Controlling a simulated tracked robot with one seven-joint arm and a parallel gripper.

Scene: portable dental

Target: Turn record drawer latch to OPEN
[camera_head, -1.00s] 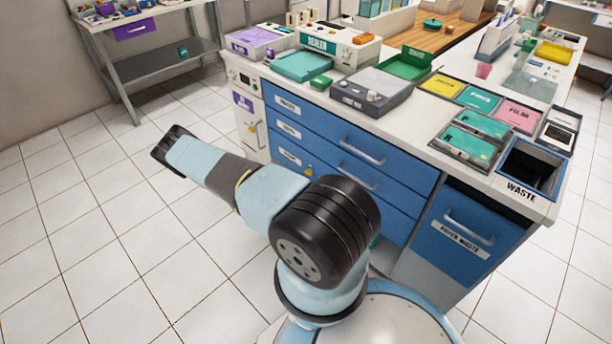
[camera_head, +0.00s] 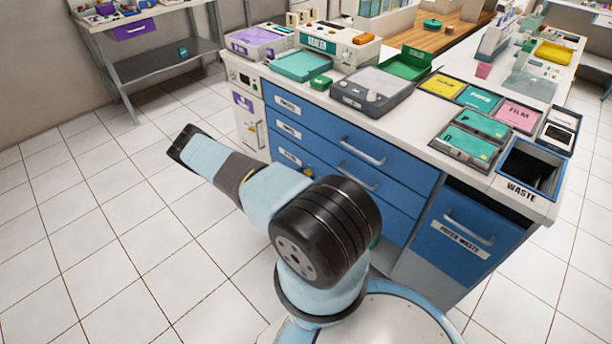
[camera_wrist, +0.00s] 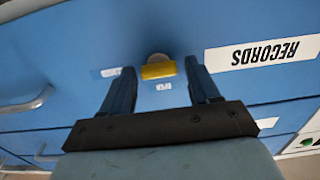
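The record drawer latch is a small yellow bar (camera_wrist: 158,71) on a round pale base, set on the blue drawer front. In the wrist view it lies nearly level across the picture. Two small white labels, one left (camera_wrist: 111,72) and one below (camera_wrist: 163,87), are too small to read. My gripper (camera_wrist: 159,66) is open, with one dark blue finger on each side of the latch and visible gaps to it. How near the fingertips are to the drawer front I cannot tell. In the head view a yellow spot (camera_head: 308,170), probably the latch, shows just above my arm; my gripper is hidden there.
The RECORDS label (camera_wrist: 262,54) appears upside down right of the latch. Drawer handles (camera_wrist: 25,103) stick out at left in the wrist view. The blue drawer cabinet (camera_head: 400,185) carries a crowded counter. Tiled floor (camera_head: 90,235) left of the cabinet is clear.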

